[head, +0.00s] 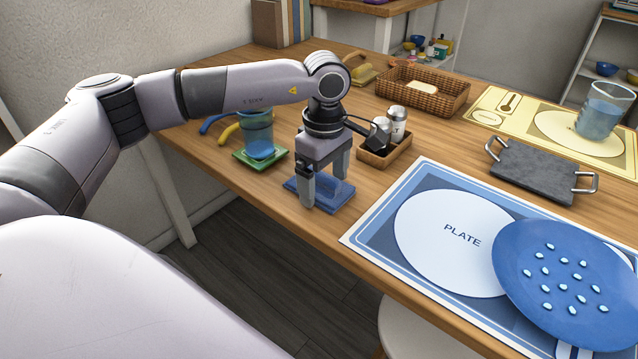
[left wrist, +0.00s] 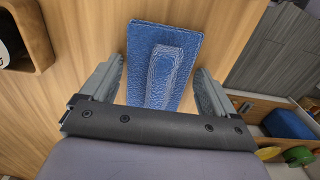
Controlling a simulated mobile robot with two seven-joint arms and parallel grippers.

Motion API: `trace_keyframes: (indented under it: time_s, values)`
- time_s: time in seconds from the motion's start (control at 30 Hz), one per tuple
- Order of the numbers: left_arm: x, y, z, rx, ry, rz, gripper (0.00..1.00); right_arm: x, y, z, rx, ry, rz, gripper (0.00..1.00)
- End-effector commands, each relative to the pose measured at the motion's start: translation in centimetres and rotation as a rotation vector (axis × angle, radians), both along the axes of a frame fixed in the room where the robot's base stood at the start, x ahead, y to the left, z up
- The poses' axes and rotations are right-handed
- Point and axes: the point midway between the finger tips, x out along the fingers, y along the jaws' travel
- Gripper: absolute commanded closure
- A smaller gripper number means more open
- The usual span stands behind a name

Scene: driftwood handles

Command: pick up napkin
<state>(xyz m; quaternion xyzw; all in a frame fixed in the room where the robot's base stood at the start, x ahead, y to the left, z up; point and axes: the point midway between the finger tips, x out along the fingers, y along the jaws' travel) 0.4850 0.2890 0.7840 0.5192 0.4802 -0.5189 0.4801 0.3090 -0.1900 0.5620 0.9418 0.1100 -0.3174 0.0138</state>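The napkin (head: 346,190) is a blue folded cloth lying on the wooden table near its front edge. It also shows in the left wrist view (left wrist: 190,38), flat with a narrower raised fold in its middle. My left gripper (head: 324,188) points down over the napkin. Its fingers are spread wide, one on each side of the raised fold in the left wrist view (left wrist: 158,88), and nothing is held between them. I cannot tell whether the fingertips touch the cloth. My right gripper is not in view.
A blue cup (head: 258,135) on a green coaster (head: 274,159) stands left of my gripper. A wooden caddy (head: 392,152) with shakers is close behind it. A placemat (head: 372,233) with a blue plate (head: 530,300) lies right. A slate tray (head: 543,172) and wicker basket (head: 440,90) stand farther back.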

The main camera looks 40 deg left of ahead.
Motion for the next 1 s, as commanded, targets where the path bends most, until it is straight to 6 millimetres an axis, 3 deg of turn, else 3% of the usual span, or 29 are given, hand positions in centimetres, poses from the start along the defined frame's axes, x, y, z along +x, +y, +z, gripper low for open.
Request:
trace_keyframes:
  time_s: [0.03,0.1,0.57,0.77,1.0]
  values:
    - [0.0,0.0,0.0,0.0,0.0,0.0,0.29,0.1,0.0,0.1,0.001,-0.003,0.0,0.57]
    - [0.0,0.0,0.0,0.0,0.0,0.0,0.5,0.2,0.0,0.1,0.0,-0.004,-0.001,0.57]
    - [0.0,0.0,1.0,-0.001,-0.001,0.0,0.5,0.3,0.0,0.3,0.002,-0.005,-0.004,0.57]
    - [0.1,-0.1,3.9,-0.002,-0.004,0.0,0.5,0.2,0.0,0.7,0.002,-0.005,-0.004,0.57]
    - [0.1,0.0,9.8,-0.001,-0.005,0.0,0.5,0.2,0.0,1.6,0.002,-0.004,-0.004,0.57]
